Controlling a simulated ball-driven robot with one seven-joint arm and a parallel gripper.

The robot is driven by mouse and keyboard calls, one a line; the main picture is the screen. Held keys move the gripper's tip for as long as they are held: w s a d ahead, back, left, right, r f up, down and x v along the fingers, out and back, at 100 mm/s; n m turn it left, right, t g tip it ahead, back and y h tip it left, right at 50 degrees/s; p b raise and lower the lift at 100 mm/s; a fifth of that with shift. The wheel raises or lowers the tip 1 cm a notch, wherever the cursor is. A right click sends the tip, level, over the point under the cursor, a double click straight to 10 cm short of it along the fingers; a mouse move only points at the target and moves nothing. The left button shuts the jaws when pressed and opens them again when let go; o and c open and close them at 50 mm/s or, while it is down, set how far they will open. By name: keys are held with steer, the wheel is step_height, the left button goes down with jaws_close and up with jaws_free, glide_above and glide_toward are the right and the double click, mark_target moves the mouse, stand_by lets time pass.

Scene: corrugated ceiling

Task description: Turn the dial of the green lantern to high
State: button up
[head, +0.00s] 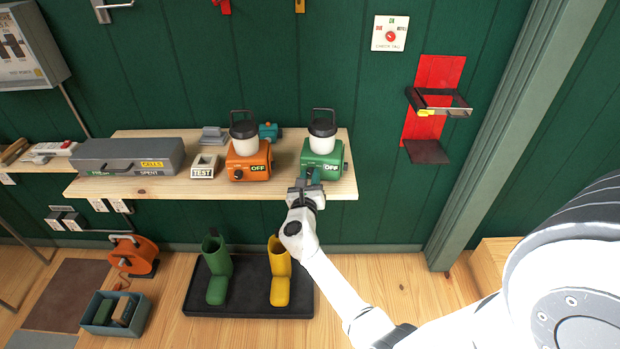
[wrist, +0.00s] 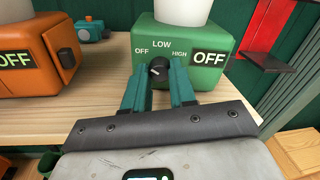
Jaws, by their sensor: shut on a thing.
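The green lantern (head: 322,160) stands on the right end of the wooden shelf, with a white globe, a black cap and a handle. It also shows in the wrist view (wrist: 186,62). Its front carries the words OFF, LOW and HIGH around a black dial (wrist: 158,69), and a separate sign reads OFF. A light mark on the dial is visible, but I cannot tell exactly which word it points to. My gripper (wrist: 159,82) is in front of the lantern, its two teal fingers shut on the dial from either side. In the head view my gripper (head: 308,185) partly hides the lantern's front.
An orange lantern (head: 247,160), also marked OFF, stands to the left on the shelf (head: 220,190). A TEST block (head: 204,167) and a grey box (head: 128,155) are farther left. A red wall bracket (head: 435,100) is to the right. Boots (head: 218,270) stand on a tray below.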

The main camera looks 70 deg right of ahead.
steer(key=shift+f+m+b, duration=0.1)
steer(key=shift+m+b, duration=0.2)
steer(key=shift+b, duration=0.15)
jaws_close()
steer(key=shift+f+m+b, duration=0.1)
steer(key=shift+m+b, duration=0.9)
steer(key=shift+b, duration=0.1)
steer(key=m+b, duration=0.4)
steer(key=shift+m, duration=0.3)
steer(key=m+b, duration=0.4)
steer(key=shift+b, duration=0.35)
steer(key=m+b, duration=0.3)
steer(key=m, duration=0.1)
steer(key=m+b, duration=0.4)
steer(key=shift+m, duration=0.3)
steer(key=shift+m+b, duration=1.85)
steer(key=shift+m, duration=0.25)
